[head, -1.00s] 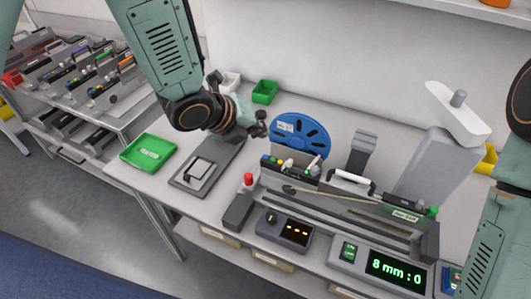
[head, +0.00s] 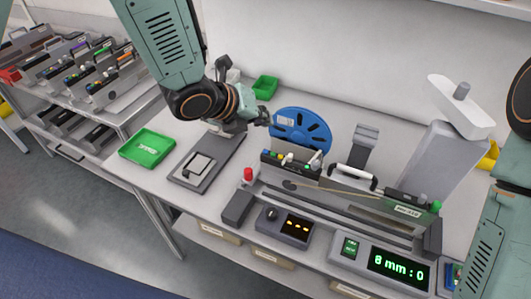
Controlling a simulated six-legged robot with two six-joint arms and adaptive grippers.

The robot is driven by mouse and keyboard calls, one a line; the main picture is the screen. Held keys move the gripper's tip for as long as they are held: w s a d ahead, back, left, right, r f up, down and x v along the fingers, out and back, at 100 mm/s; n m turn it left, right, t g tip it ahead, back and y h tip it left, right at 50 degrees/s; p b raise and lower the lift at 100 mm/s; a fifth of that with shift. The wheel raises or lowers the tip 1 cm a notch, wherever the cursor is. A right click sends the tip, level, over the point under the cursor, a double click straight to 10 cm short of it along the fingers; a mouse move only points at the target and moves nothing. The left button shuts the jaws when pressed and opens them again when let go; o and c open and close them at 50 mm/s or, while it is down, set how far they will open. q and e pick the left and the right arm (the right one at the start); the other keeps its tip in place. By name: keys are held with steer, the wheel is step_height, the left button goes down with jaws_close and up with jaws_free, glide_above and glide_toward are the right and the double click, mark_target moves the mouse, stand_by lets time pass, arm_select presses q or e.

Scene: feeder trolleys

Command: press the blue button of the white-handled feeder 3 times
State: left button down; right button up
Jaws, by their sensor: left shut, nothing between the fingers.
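The white-handled feeder (head: 405,209) lies on the bench in the setup station, its white handle (head: 352,176) on top and a blue reel (head: 301,127) behind its left end. A row of small coloured buttons (head: 280,157) runs along the top of its left end. The blue button is one of them, too small to place surely. My left gripper (head: 264,118) is shut and empty, above and behind that row, near the reel's left edge and apart from the buttons. My right arm shows at the right edge, but its gripper is out of view.
A green display (head: 397,268) reads "8 mm : 0". A red knob (head: 248,174) stands left of the feeder. A grey scale-like plate (head: 198,167) and a green tray (head: 147,148) lie to the left. A tall grey post (head: 432,160) stands at the right.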

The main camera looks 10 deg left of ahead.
arm_select(q)
steer(key=b, duration=0.2)
glide_above(263, 154)
step_height(263, 154, down, 4)
steer(key=shift+f, duration=0.1)
steer(key=shift+f+b, duration=1.2)
steer(key=shift+b, duration=0.15)
steer(key=shift+f+b, duration=0.45)
steer(key=shift+b, duration=0.1)
steer(key=shift+f+b, duration=0.25)
steer(key=shift+b, duration=0.1)
stand_by(0.6)
steer(key=shift+r, duration=0.15)
steer(key=shift+r+p, duration=0.5)
steer(key=shift+r, duration=0.15)
steer(key=shift+r, duration=0.1)
